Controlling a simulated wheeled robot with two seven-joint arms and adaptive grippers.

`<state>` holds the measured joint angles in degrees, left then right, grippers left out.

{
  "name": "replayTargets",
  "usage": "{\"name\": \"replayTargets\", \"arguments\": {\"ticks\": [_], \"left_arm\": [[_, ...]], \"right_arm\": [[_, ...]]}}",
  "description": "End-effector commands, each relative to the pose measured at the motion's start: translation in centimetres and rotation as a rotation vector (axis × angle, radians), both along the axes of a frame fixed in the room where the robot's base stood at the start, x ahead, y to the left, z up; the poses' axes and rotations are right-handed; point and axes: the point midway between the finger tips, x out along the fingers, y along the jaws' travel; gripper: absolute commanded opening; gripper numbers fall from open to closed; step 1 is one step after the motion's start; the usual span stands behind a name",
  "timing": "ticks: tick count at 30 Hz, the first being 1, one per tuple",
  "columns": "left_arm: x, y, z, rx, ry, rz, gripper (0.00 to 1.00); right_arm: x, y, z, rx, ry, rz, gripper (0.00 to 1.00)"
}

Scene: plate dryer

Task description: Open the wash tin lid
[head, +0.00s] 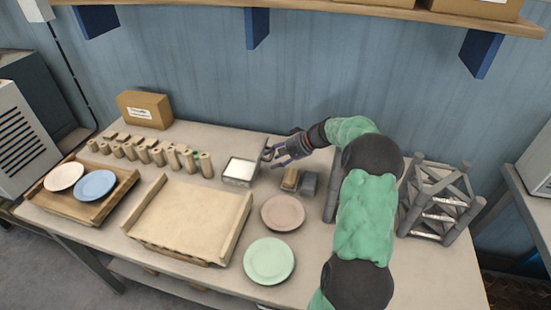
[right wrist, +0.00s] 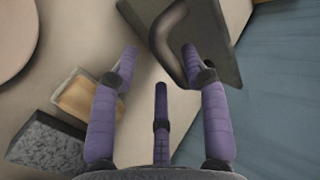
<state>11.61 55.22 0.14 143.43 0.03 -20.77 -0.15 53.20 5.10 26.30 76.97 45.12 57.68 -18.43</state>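The wash tin (head: 226,178) is a small square metal tin on the table, with a white inside showing from above. A dark flat plate with a curved handle, which looks like its lid (head: 266,151), is off the tin, just behind it to the right. In the right wrist view the lid (right wrist: 217,45) is at the top, its handle beside one finger; I cannot tell whether they touch. My right gripper (head: 273,159) has its purple fingers spread, open, with no object clearly between them; it also shows in the right wrist view (right wrist: 160,65). My left gripper is not in view.
A tan block (head: 290,178) and a grey block (head: 309,184) lie just in front of the right gripper. Pink (head: 283,213) and green (head: 269,261) plates lie nearer. A wooden tray (head: 190,218), several pegs and a grey rack (head: 437,200) stand around.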

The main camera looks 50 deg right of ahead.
Motion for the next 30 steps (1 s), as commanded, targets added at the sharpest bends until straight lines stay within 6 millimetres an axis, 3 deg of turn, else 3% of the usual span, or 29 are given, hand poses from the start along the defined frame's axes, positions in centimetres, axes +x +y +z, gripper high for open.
{"name": "replayTargets", "arguments": {"ticks": [8, 21, 30], "left_arm": [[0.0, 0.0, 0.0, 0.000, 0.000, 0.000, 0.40], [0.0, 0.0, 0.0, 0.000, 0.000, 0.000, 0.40], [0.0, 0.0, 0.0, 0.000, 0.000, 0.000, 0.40]], "right_arm": [[-0.6, -0.5, 0.8, -0.003, -0.003, -0.002, 0.46], [-6.1, -3.3, 6.0, -0.003, -0.001, -0.004, 0.46], [-8.0, -4.2, 7.8, -0.001, -0.001, -0.002, 0.46]]}}
